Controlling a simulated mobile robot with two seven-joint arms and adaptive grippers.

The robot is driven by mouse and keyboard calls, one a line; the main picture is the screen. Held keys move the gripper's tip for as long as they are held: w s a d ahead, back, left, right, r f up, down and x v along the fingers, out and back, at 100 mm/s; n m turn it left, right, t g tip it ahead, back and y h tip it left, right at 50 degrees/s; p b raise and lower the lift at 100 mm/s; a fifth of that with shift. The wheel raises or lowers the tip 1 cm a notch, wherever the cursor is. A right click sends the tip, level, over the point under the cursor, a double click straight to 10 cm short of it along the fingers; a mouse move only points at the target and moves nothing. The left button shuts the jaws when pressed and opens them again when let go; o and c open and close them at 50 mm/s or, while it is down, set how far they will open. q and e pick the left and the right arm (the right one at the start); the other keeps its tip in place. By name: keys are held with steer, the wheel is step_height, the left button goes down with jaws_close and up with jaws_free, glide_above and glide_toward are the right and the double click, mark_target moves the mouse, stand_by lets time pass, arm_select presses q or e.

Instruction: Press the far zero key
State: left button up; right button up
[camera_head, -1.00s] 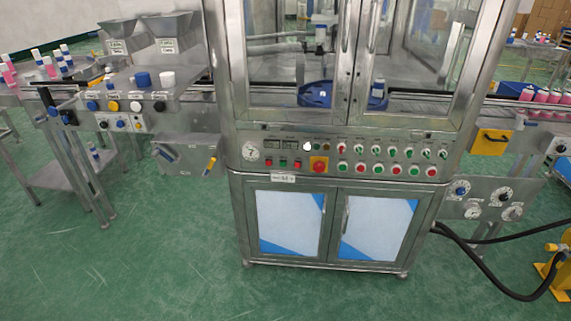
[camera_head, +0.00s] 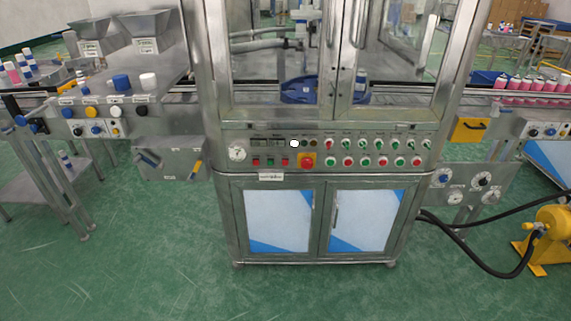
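The control panel (camera_head: 320,173) of the steel crimping machine is ahead of me, at the middle of the view. On its left part are two small dark displays, a left one (camera_head: 259,143) and a right one (camera_head: 277,143). Small red and green keys (camera_head: 270,162) sit in a row below them. A bright white round spot (camera_head: 294,143) shows right of the displays. The lettering is too small to read, so I cannot tell which key is the far zero key. Neither of my grippers is in view.
Yellow pump (camera_head: 551,235) and black hoses (camera_head: 475,258) lie right. The green floor (camera_head: 310,295) in front is clear.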

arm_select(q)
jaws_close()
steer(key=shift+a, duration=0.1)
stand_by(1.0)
